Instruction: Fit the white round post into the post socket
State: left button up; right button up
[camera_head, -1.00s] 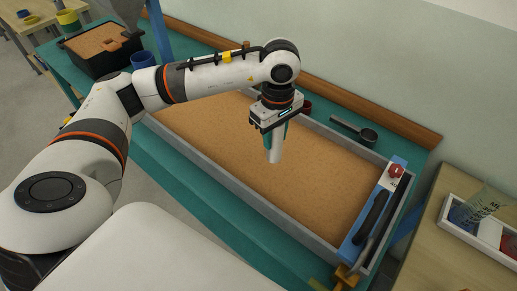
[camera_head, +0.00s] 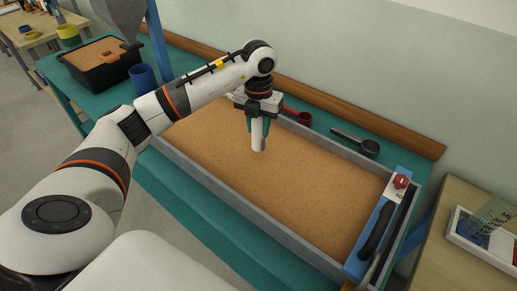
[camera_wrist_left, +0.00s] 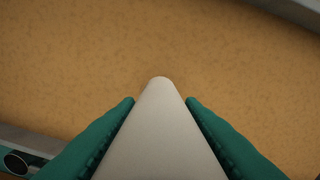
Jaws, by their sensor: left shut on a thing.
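The white round post (camera_head: 258,138) is held upright in my left gripper (camera_head: 259,126), above or at the sand in the long tray; I cannot tell whether its lower end touches the sand. In the left wrist view the post (camera_wrist_left: 160,135) sits between the two green fingers of my left gripper (camera_wrist_left: 160,110), its end pointing toward the sand. No post socket can be made out in either view. My right gripper is not in view.
The grey-walled tray (camera_head: 215,186) of sand (camera_head: 290,195) stands on a teal table. A blue end piece with a red knob (camera_head: 400,181) is at its right. A dark scoop (camera_head: 357,143) and red scoop (camera_head: 301,117) lie behind. A blue cup (camera_head: 143,77) and black bin (camera_head: 103,72) stand left.

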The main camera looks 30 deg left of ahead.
aim_at(258, 141)
pick_arm(q)
notch_tip(258, 141, down, 6)
jog(key=shift+f+p, duration=0.1)
jog(key=shift+p, duration=0.3)
jog(key=shift+f, duration=0.15)
jog(key=shift+f, duration=0.1)
jog(key=o, duration=1.1)
jog(key=shift+r, duration=0.3)
notch_tip(258, 141, up, 12)
jog(key=shift+f+b, duration=0.15)
jog(key=shift+b, duration=0.75)
